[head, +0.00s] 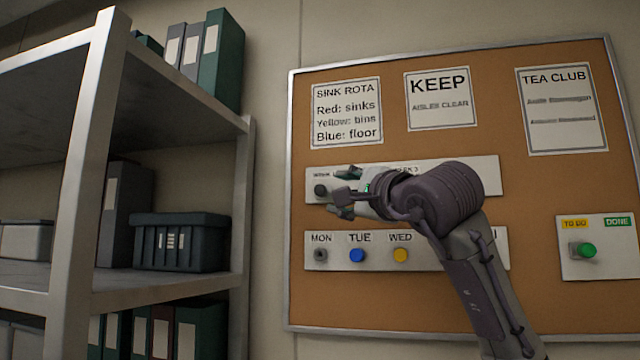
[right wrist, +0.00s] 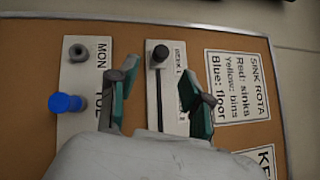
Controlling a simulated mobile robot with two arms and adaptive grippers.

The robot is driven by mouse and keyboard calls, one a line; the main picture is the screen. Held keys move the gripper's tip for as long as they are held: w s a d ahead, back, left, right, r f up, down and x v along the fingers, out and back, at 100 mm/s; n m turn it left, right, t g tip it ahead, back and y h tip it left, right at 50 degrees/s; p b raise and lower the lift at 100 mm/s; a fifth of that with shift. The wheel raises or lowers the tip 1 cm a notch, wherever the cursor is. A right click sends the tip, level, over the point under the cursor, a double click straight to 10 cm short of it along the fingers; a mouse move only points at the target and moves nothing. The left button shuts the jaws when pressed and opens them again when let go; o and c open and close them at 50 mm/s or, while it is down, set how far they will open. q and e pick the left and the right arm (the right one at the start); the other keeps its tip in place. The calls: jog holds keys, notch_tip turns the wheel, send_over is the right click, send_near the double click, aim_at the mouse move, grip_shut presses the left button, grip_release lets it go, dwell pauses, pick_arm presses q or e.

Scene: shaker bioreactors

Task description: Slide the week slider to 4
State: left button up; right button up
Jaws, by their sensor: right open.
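The week slider is a white strip (head: 480,175) on the cork board, with a dark round knob (head: 320,190) at its left end, by the week 1 label. In the right wrist view the knob (right wrist: 160,53) stands at one end of a dark slot. My right gripper (head: 342,194) is open in front of the strip, close to the knob and slightly right of it. In the right wrist view its two fingers (right wrist: 158,78) are spread to either side of the slot, the knob just beyond their tips. My arm hides the strip's middle. My left gripper is out of view.
Below is a day strip (head: 330,255) with a grey peg, a blue peg (head: 357,255) and a yellow peg (head: 401,255). A to-do/done panel (head: 598,262) with a green knob is at right. Paper notices hang above. A metal shelf (head: 80,180) stands at left.

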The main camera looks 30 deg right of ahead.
aim_at(324, 190)
jog(key=w+p, duration=0.1)
jog(key=w, duration=0.1)
jog(key=w+r+p, duration=0.1)
jog(key=w, duration=0.2)
jog(key=w+p, duration=0.1)
jog(key=w, duration=0.1)
jog(key=shift+w+d+r, duration=0.2)
jog(key=shift+d+r, duration=0.1)
jog(key=shift+d, duration=0.05)
jog(key=shift+w, duration=0.45)
grip_shut()
